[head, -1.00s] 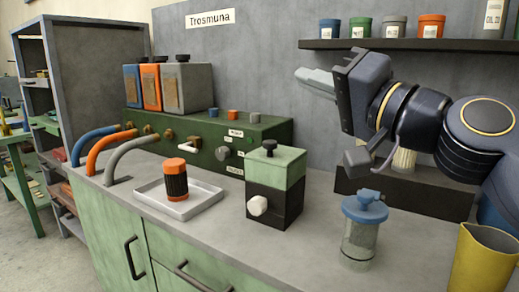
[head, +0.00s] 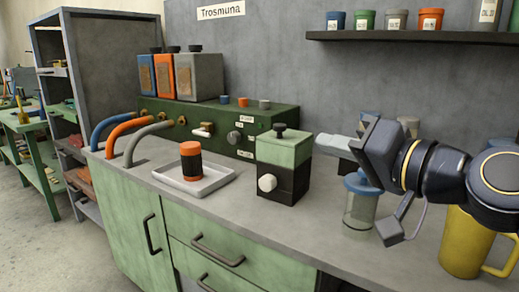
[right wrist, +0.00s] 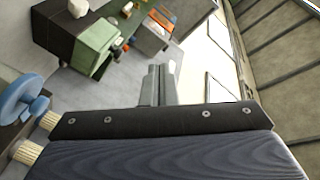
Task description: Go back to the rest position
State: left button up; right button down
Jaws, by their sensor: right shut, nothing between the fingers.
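My right gripper (head: 335,147) comes in from the right in the head view, above the worktop and pointing left. Its fingers are shut with nothing between them, and they also show together in the right wrist view (right wrist: 159,85). The fingertips are beside the green and black box (head: 283,165) in the head picture; the depth gap is hard to tell. The gripper body partly covers the blue-capped clear jar (head: 361,210). My left gripper is not in view.
The grey worktop (head: 225,215) holds a white tray (head: 215,180) with an orange and black jar (head: 191,160), curved hoses at left, and a yellow jug (head: 463,245) under my right arm. A shelf (head: 420,37) with several pots hangs above. A green machine (head: 220,122) stands at the wall.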

jog(key=s+d+f+g+h, duration=0.25)
jog(key=s+f, duration=0.35)
jog(key=f, duration=0.6)
jog(key=s+d+f+g+h, duration=0.2)
jog(key=s+d+f+g, duration=0.3)
jog(key=f, duration=0.7)
jog(key=s+d+f+g+h, duration=0.1)
jog(key=s+d+f+h, duration=0.15)
jog(key=s+f, duration=0.7)
notch_tip(320, 180, up, 25)
jog(key=w+p, duration=0.2)
jog(key=p, duration=2.6)
jog(key=shift+a, duration=0.3)
jog(key=c, duration=2.1)
grip_release()
jog(key=shift+c, duration=0.2)
